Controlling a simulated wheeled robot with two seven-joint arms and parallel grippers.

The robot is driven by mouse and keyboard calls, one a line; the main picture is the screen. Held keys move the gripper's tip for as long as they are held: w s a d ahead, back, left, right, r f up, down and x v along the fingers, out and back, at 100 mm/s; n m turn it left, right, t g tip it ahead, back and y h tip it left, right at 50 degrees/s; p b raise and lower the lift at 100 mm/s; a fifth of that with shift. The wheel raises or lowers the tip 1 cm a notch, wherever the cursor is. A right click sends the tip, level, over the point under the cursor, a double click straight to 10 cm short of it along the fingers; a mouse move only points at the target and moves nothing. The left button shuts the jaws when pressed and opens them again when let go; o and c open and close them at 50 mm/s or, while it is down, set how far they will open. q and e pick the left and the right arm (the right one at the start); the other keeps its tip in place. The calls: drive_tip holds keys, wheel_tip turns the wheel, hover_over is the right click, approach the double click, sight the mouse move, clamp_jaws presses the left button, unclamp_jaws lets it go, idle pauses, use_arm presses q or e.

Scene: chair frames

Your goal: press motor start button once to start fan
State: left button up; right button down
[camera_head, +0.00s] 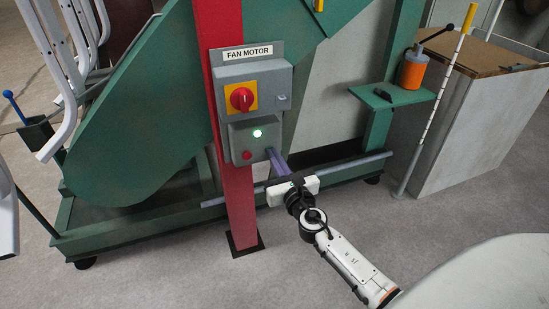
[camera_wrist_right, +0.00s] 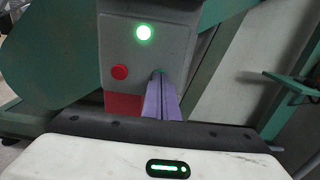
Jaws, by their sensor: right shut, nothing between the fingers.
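The grey control box (camera_head: 240,134) under the "FAN MOTOR" label is mounted on a red post. Its lower part carries a lit green lamp (camera_head: 257,133) and a red button (camera_head: 247,155). In the right wrist view the lamp (camera_wrist_right: 144,33) glows above and the red button (camera_wrist_right: 120,72) sits to the left. My right gripper (camera_head: 270,152) is shut and empty, its purple fingers pointing at the box's lower right. A bit of green shows at the fingertips (camera_wrist_right: 159,74); the fingers cover most of that spot, and I cannot tell whether they touch it. My left gripper is not in view.
A red rotary switch (camera_head: 242,99) on a yellow plate sits above the lamp. The green fan housing (camera_head: 140,130) stands behind. A small green shelf (camera_head: 392,96) holds an orange can (camera_head: 412,70). A horizontal rail (camera_head: 350,165) runs behind my right gripper.

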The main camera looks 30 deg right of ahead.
drive_tip(key=v, duration=0.5)
drive_tip(key=shift+s, duration=0.2)
idle(0.9)
